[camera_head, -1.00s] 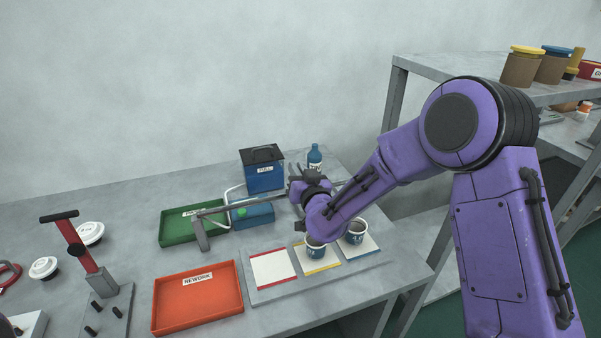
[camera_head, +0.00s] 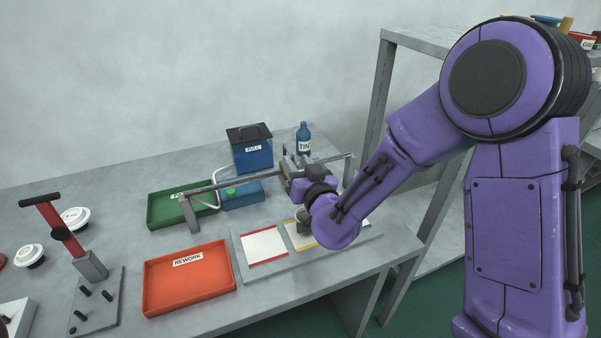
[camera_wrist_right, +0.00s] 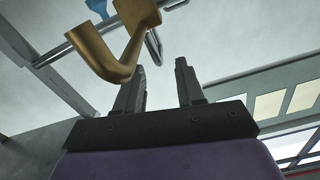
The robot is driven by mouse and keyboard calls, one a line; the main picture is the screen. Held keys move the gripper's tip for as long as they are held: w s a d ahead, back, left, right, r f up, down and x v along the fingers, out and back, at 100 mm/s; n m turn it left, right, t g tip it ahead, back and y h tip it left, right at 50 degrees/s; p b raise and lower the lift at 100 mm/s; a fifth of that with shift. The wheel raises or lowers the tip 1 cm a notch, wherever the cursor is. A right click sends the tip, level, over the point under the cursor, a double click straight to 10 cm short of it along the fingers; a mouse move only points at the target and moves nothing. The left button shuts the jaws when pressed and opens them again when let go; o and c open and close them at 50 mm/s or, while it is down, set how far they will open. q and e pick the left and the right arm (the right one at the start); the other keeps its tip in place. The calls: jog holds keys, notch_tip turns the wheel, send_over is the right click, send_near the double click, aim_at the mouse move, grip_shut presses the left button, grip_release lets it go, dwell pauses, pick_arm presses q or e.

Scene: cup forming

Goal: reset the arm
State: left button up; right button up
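My right arm reaches in from the right in the head view. Its gripper (camera_head: 290,165) is over the back of the table, beside the grey bar and near the blue box. In the right wrist view the two fingers of the right gripper (camera_wrist_right: 163,80) stand apart with nothing visible between them. A cup (camera_head: 303,222) stands on the yellow-edged card (camera_head: 298,238), partly hidden by my wrist. The blue-edged card (camera_head: 366,223) is mostly hidden behind my arm. My left gripper is not in view.
A grey bar on a post (camera_head: 193,215) crosses beside my gripper. Around it are a blue box (camera_head: 253,155), a bottle (camera_head: 304,139), a green tray (camera_head: 165,217) and a red REWORK tray (camera_head: 188,280). A shelf frame (camera_head: 375,110) stands behind my arm. A brass-coloured part (camera_wrist_right: 100,55) is near the fingers.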

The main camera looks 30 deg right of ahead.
jog(key=s, duration=0.2)
jog(key=shift+s+a, duration=0.15)
jog(key=shift+s, duration=0.15)
